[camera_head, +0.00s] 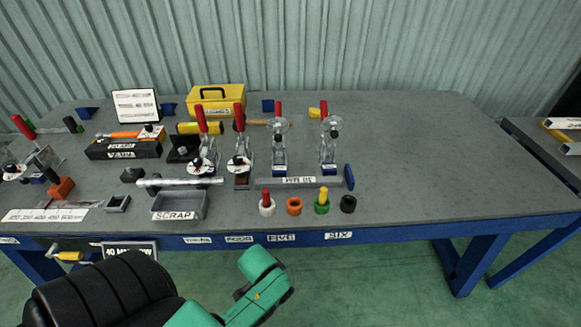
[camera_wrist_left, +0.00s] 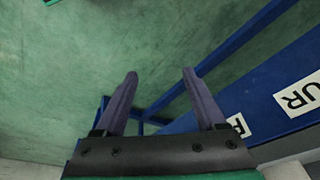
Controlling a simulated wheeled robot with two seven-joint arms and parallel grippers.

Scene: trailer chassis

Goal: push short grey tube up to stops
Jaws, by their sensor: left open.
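A shiny grey tube (camera_head: 180,182) lies level, left to right, behind the scrap tray, with its right end near the base of the red-handled clamps. I cannot tell whether it is the short one. The jig with a printed label (camera_head: 300,181) lies to the right of it, with a blue end plate (camera_head: 349,177) that may be a stop. My left gripper (camera_wrist_left: 158,72) is open and empty in the left wrist view, over the green floor beside the blue table frame. Its fingers do not show in the head view. My right gripper is not in view.
The grey scrap tray (camera_head: 180,207) sits near the front edge. Red-handled toggle clamps (camera_head: 279,152) stand upright behind the jig. Several coloured pegs and rings (camera_head: 294,206) line the front. A yellow toolbox (camera_head: 216,98) is at the back. The table's right side (camera_head: 440,160) is clear.

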